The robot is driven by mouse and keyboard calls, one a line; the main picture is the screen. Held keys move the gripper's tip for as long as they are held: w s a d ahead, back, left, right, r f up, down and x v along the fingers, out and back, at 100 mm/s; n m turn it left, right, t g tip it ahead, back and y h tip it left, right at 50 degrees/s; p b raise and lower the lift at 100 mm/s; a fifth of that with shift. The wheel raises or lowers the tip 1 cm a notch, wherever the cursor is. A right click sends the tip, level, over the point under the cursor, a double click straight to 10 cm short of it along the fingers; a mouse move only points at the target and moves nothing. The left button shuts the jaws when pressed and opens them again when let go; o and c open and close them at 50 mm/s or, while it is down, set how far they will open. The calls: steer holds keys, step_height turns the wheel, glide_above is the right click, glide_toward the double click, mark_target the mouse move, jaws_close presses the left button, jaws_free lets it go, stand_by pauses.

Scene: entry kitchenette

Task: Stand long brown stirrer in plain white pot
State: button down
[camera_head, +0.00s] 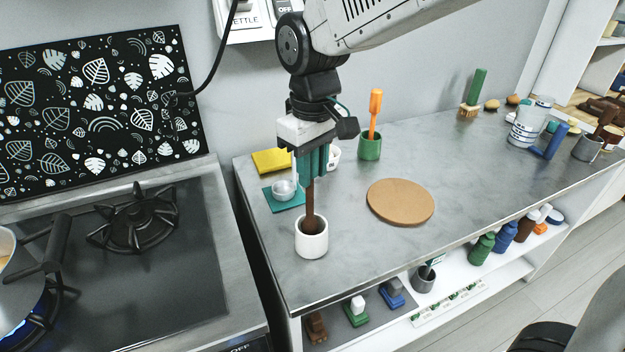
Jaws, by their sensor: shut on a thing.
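The long brown stirrer (310,205) is held upright under my gripper (312,172). My gripper is shut on its upper part. The plain white pot (312,243) stands on the grey counter near its front left corner. The stirrer's lower end is within the pot's opening as seen here. Its tip is hidden, so I cannot tell whether it touches the bottom.
A round cork mat (400,201) lies to the right of the pot. A green pot (370,147) with an orange tool stands behind. The stove (130,260) is left, across a gap. The counter's middle right is clear.

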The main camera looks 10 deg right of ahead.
mark_target(314, 177)
steer(key=shift+f, duration=1.5)
steer(key=c, duration=1.1)
jaws_free()
